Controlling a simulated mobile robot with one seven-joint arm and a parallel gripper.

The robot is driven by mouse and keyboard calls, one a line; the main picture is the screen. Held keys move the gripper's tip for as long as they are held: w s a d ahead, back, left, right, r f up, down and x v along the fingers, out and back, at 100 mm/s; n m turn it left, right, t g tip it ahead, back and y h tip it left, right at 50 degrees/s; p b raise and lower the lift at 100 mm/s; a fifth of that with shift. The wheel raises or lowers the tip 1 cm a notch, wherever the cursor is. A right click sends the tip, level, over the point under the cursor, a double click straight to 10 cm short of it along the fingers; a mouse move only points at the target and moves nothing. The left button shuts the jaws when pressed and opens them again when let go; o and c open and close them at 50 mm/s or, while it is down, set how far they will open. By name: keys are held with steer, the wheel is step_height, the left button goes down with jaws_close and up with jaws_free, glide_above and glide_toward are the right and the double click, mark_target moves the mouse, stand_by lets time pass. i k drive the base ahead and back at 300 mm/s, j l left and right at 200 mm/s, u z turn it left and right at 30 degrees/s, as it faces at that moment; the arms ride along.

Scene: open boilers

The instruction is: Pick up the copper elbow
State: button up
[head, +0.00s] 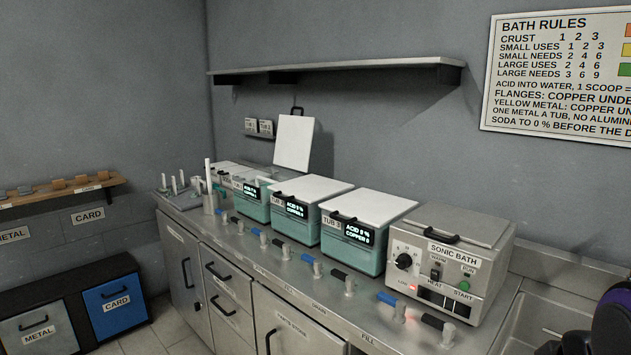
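I cannot make out a copper elbow in the head view. Small copper-brown pieces lie on the wooden wall shelf (62,196) at the far left, but they are too small to tell their shape. My gripper is not in view. A dark part with a purple patch, which looks like part of my arm, shows at the bottom right edge.
A steel counter runs along the wall with teal tubs (348,247), a sonic bath (447,262) and a row of taps at its front edge. One tub lid (294,143) stands upright. A sink (540,315) is at right. Metal (40,328) and card (115,306) bins stand at lower left.

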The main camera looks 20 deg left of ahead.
mark_target(164, 191)
steer(key=i+l+u, duration=0.1)
steer(key=u, duration=1.5)
steer(key=i+j+u, duration=0.2)
steer(key=i, duration=0.15)
steer(key=i+u, duration=0.4)
steer(key=i, duration=1.95)
steer(key=i+j+z, duration=0.1)
steer(key=i+z, duration=0.2)
steer(key=i, duration=0.2)
steer(key=i+j+z, duration=0.15)
steer(key=i+z, duration=0.2)
steer(key=i, duration=0.15)
